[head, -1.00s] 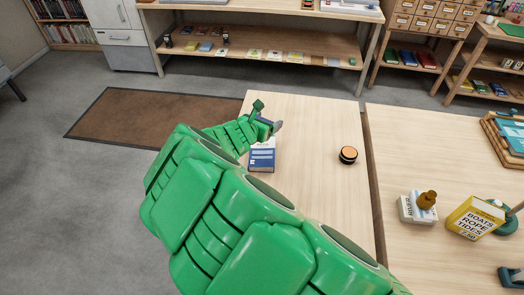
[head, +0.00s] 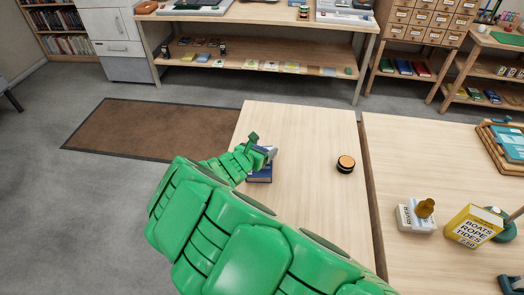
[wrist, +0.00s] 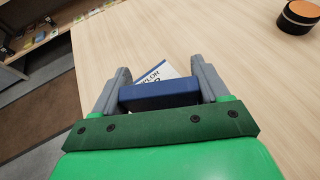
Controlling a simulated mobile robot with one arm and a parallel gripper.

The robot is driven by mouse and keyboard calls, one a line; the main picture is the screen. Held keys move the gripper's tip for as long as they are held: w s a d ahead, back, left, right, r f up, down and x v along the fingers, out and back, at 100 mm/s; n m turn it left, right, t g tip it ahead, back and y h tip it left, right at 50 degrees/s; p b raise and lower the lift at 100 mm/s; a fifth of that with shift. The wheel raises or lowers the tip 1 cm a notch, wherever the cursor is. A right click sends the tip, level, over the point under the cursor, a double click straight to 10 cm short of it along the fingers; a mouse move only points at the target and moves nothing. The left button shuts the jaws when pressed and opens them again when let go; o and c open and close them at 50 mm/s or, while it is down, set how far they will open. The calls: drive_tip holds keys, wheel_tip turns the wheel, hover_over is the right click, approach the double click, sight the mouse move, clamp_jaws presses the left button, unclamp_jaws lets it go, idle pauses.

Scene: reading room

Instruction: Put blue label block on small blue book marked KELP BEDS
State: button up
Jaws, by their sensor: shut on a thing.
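My gripper (wrist: 160,92) is shut on the blue label block (wrist: 158,96), which lies crosswise between its two grey fingers in the wrist view. A small blue book (head: 259,177) lies on the near wooden table, right by my gripper in the head view. In the wrist view a white part of the book's cover with dark lettering (wrist: 163,72) shows just beyond the block. Most of the book is hidden by the block and gripper, and its full title cannot be read. I cannot tell whether the block touches the book.
A round black and orange object (head: 346,164) stands on the table (head: 300,210) to the right of the book. The table between book and round object is clear.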

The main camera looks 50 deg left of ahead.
drive_tip(key=shift+f, duration=0.5)
drive_tip(key=shift+f, duration=0.2)
drive_tip(key=o, duration=1.1)
drive_tip(key=shift+c, duration=0.2)
drive_tip(key=shift+r, duration=0.1)
drive_tip(key=shift+s+r, duration=0.1)
drive_tip(key=shift+r, duration=0.05)
drive_tip(key=shift+s+d+r, duration=0.1)
drive_tip(key=shift+s+r, duration=0.05)
drive_tip(key=shift+s, duration=0.15)
drive_tip(key=shift+v, duration=3.3)
